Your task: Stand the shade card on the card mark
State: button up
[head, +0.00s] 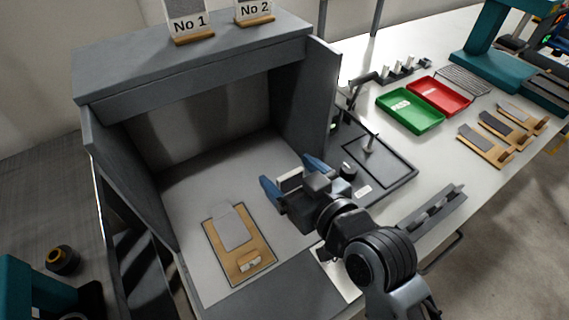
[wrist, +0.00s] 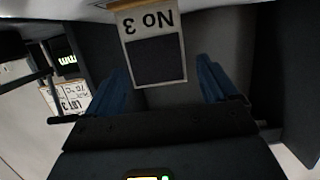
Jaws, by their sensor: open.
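The shade card "No 3" (wrist: 154,45) shows upside down in the wrist view, a pale card with a dark square and a wooden foot along the picture's top edge. It lies between the spread blue fingers of my gripper (wrist: 165,88), with visible gaps on both sides. In the head view my gripper (head: 288,174) is open inside the grey booth at its right. A pale piece of the card (head: 290,181) shows between the fingers; the rest is hidden. I cannot tell whether its foot touches the floor. I cannot make out the card mark.
A wooden board (head: 260,264) with a grey piece lies in a dark outline on the booth floor, left of my gripper. Cards No 1 (head: 188,18) and No 2 (head: 254,9) stand on the booth roof. Green (head: 411,124) and red (head: 452,97) trays sit on the bench at right.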

jog(key=v, duration=0.9)
jog(key=shift+s+d+r, duration=0.15)
jog(key=shift+s+r, duration=0.05)
jog(key=shift+r, duration=0.15)
jog(key=s+d+f, duration=0.1)
jog(key=d, duration=0.1)
jog(key=s+d+f+m+h, duration=0.1)
jog(key=s+d, duration=0.1)
jog(key=s+d+f+t+h, duration=0.1)
jog(key=d, duration=0.1)
jog(key=shift+s+d+f+m, duration=0.15)
jog(key=shift+s+d+m, duration=0.2)
jog(key=shift+d+m, duration=0.05)
jog(key=s+d+r+m+h, duration=0.1)
jog(key=s+d+m+h, duration=0.1)
jog(key=s, duration=0.9)
jog(key=s+d+r+m+t+h, duration=0.1)
jog(key=s+d+r+m+h, duration=0.1)
jog(key=s+d, duration=0.5)
jog(key=s+m+h, duration=0.1)
jog(key=s+h, duration=0.1)
jog(key=s, duration=0.3)
jog(key=shift+d, duration=0.25)
